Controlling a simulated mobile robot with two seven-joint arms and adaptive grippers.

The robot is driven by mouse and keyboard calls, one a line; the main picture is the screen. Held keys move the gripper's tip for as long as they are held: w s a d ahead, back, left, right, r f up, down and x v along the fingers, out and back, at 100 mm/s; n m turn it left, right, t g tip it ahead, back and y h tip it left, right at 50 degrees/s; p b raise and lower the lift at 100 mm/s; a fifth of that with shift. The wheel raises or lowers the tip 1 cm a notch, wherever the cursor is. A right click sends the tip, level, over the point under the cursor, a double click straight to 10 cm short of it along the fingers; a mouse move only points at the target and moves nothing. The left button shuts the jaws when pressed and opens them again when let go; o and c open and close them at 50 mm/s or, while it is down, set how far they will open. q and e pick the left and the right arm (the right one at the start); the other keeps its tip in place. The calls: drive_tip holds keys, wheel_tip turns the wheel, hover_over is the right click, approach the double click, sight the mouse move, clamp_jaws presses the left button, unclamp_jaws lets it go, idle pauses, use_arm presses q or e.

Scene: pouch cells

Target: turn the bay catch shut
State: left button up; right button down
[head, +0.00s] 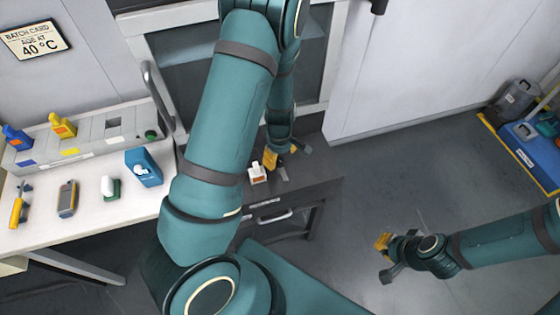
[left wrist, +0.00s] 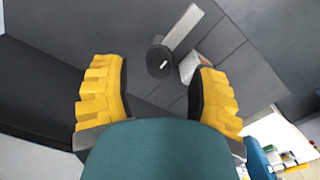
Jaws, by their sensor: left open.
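In the left wrist view a dark round knob with a small white mark (left wrist: 159,60) stands on a dark grey panelled surface, with a light grey bar (left wrist: 182,27) running from it; this looks like the bay catch. My left gripper (left wrist: 158,75) is open, with its yellow fingers on either side of the knob and no visible contact. In the head view my left gripper (head: 284,160) is over the dark cabinet top, partly behind my arm, and the catch cannot be made out. My right gripper (head: 388,257) hangs over the floor at the right; its opening is unclear.
A small white and orange item (head: 257,174) stands beside my left gripper on the dark cabinet (head: 318,190). A white bench (head: 85,205) at the left holds several small items and a slotted rack (head: 90,143). A batch card (head: 36,40) reads 40 °C.

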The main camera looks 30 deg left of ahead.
sight(282, 168)
use_arm(q)
drive_tip(key=shift+f, duration=1.25)
drive_tip(key=shift+c, duration=0.4)
clamp_jaws()
